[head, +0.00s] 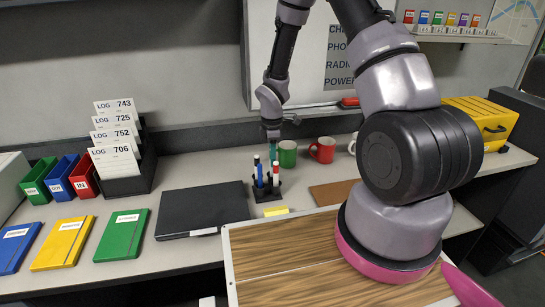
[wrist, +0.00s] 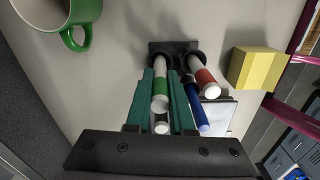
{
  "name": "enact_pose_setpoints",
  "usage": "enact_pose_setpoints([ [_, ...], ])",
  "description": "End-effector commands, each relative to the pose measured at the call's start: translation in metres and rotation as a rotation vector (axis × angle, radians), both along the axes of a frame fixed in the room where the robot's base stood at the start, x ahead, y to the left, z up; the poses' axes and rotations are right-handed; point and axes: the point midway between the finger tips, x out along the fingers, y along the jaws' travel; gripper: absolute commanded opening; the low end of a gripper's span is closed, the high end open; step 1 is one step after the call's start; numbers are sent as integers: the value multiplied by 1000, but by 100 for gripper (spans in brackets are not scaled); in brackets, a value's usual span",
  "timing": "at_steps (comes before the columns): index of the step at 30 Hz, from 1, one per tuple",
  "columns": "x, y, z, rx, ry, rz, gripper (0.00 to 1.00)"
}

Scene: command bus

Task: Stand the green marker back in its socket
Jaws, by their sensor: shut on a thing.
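The green marker (wrist: 160,88), white with a green band, lies between the teal fingers of my gripper (wrist: 162,76) in the wrist view. My gripper is shut on it. Its far end lines up with the left part of the black marker holder (wrist: 175,47); I cannot tell whether it is inside the socket. A red marker (wrist: 205,79) and a blue marker (wrist: 196,104) stand beside it. In the head view my gripper (head: 272,158) points down at the holder (head: 266,194), with the blue marker (head: 258,175) and red marker (head: 275,176) in front. The green marker is hidden there.
Yellow sticky notes (head: 276,211) lie just in front of the holder. A black folder (head: 203,212) lies to its left. Green (head: 288,154) and red (head: 322,150) mugs stand behind, to the right. A brown pad (head: 335,192) lies right of the holder.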

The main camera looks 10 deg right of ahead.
Motion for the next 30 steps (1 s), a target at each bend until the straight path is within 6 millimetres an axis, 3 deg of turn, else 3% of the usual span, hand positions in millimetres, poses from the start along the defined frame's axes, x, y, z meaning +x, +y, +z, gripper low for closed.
enact_pose_setpoints([
  [14, 0, 0, -8, 0, 0, 0, 0],
  [15, 0, 0, -8, 0, 0, 1, 32],
  [17, 0, 0, -8, 0, 0, 0, 55],
  [26, 0, 0, -7, 0, 0, 0, 56],
  [30, 1, 0, 3, 1, -2, 0, 56],
])
